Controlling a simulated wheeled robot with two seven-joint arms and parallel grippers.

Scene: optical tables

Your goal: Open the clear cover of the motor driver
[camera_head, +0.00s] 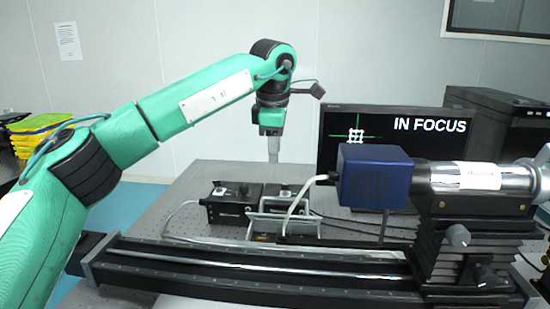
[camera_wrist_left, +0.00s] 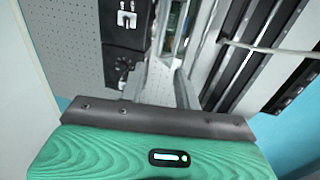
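My left gripper (camera_head: 273,152) points down above the optical table, higher than and behind the motor driver in the head view. In the left wrist view its two fingers (camera_wrist_left: 158,82) stand apart with only perforated table between them, so it is open and empty. What looks like the motor driver (camera_head: 284,225) is a low unit with a pale metal frame, behind the long rail. In the left wrist view part of it (camera_wrist_left: 172,22) shows at the top, beyond the fingertips. I cannot make out the clear cover's edges or its position. My right gripper is out of view.
A long black rail (camera_head: 250,275) crosses the front. A blue camera (camera_head: 375,178) and monitor (camera_head: 395,128) stand right.

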